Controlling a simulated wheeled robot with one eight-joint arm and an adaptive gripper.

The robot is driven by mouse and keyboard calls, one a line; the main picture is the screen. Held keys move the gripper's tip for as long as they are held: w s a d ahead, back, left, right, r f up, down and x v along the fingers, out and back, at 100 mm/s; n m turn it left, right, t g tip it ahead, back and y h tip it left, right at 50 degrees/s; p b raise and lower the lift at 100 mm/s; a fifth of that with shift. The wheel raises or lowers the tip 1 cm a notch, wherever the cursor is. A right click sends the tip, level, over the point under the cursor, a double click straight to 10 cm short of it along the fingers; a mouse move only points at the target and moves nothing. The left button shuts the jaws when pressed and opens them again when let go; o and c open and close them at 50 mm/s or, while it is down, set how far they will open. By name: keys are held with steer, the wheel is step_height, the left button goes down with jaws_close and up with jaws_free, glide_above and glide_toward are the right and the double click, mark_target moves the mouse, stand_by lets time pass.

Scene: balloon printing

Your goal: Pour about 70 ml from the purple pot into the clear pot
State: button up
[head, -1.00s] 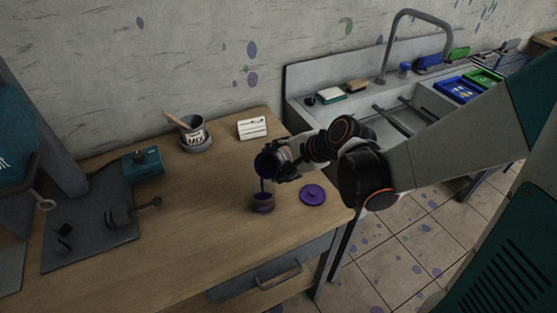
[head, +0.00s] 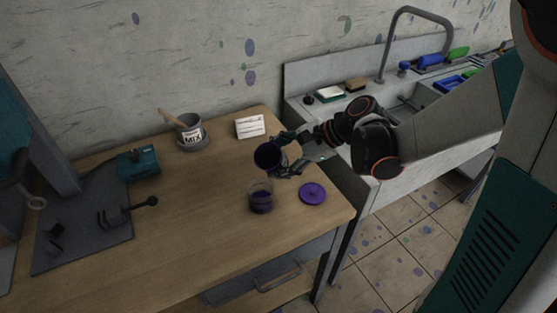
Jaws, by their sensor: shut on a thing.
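My gripper (head: 288,156) is shut on the purple pot (head: 268,157) and holds it tilted above the table, its dark open mouth turned toward the camera. The clear pot (head: 261,188) stands upright on the wooden table below the purple pot, with purple liquid in its lower part. No stream shows between the two pots. A purple lid (head: 312,193) lies flat on the table to the right of the clear pot. How much is left in the purple pot cannot be seen.
A MIX tin (head: 191,131) with a stick and a white card (head: 250,126) stand at the back of the table (head: 185,220). A teal device (head: 138,164) and a dark mat (head: 85,240) are at the left. A sink (head: 395,105) is at the right. The table's front middle is clear.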

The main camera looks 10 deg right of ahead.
steer(key=f+m+g+y+b, duration=0.1)
steer(key=b, duration=0.2)
steer(key=shift+s+a+f+y, duration=0.1)
steer(key=shift+y, duration=0.2)
steer(key=shift+s+a+r+m+g+y, duration=0.1)
steer(key=shift+r+m+g+y, duration=0.1)
steer(key=shift+m+g+y, duration=0.15)
steer(key=b, duration=0.1)
steer(key=m+y+b, duration=0.1)
steer(key=shift+s+a+r+g+y+b, duration=0.1)
steer(key=shift+s+a+g+y+b, duration=0.05)
steer(key=shift+g+y+b, duration=0.15)
steer(key=shift+s+a+r+y, duration=0.1)
steer(key=shift+s+r+y, duration=0.05)
steer(key=shift+r+y, duration=0.15)
